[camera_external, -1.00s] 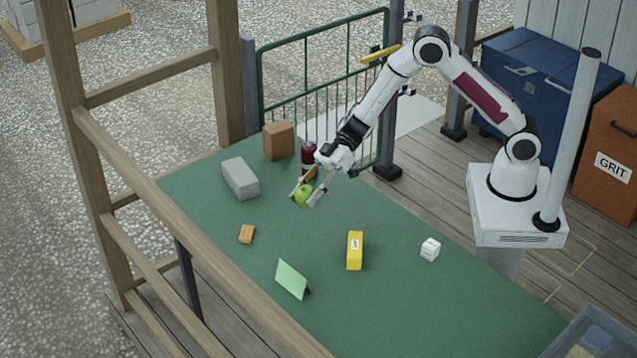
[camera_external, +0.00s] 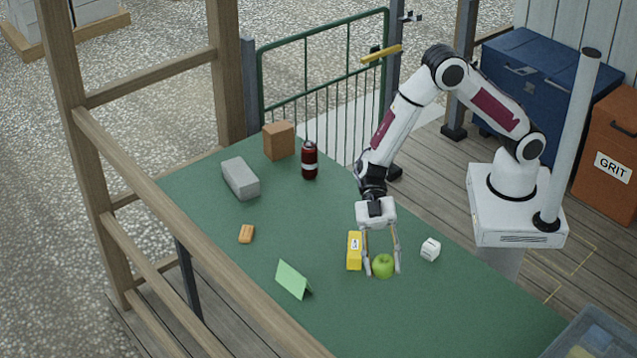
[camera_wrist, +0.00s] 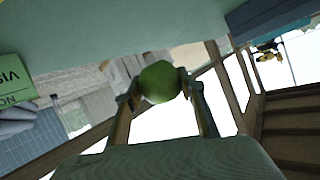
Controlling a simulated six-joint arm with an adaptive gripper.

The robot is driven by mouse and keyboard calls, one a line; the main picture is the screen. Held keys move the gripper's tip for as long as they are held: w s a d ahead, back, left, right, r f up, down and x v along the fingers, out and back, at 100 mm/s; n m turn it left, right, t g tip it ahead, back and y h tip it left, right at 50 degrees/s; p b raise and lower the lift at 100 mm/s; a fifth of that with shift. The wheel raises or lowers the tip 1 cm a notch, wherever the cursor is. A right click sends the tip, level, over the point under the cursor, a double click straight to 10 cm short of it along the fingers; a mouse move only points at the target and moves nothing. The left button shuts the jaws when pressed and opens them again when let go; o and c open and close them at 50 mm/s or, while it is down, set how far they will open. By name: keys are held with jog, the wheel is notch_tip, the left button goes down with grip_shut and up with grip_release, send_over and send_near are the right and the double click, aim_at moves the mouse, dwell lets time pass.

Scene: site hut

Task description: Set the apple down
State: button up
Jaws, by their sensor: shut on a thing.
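A green apple (camera_external: 383,266) is between the fingertips of my gripper (camera_external: 382,268), which is shut on it. In the wrist view the apple (camera_wrist: 160,82) sits between both fingers of my gripper (camera_wrist: 160,85). In the external view the apple is over the green tabletop (camera_external: 340,310), between the yellow box and the white cube. I cannot tell whether its underside touches the table.
A yellow box (camera_external: 354,251) stands close to the left finger, and a white cube (camera_external: 430,249) is to the right. The front tabletop is clear.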

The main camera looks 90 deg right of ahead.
jog(key=s+a+n+g+h, duration=0.1)
jog(key=s+n+g, duration=0.2)
jog(key=s, duration=0.6)
jog(key=shift+s+r+n+g, duration=0.2)
jog(key=shift+s+n+g, duration=0.15)
jog(key=shift+g, duration=0.35)
send_over(416, 304)
jog(key=shift+d+f, duration=0.1)
jog(key=shift+f, duration=3.05)
jog(key=shift+f, duration=0.15)
jog(key=shift+f, duration=1.75)
jog(key=shift+f, duration=0.1)
jog(key=o, duration=1.2)
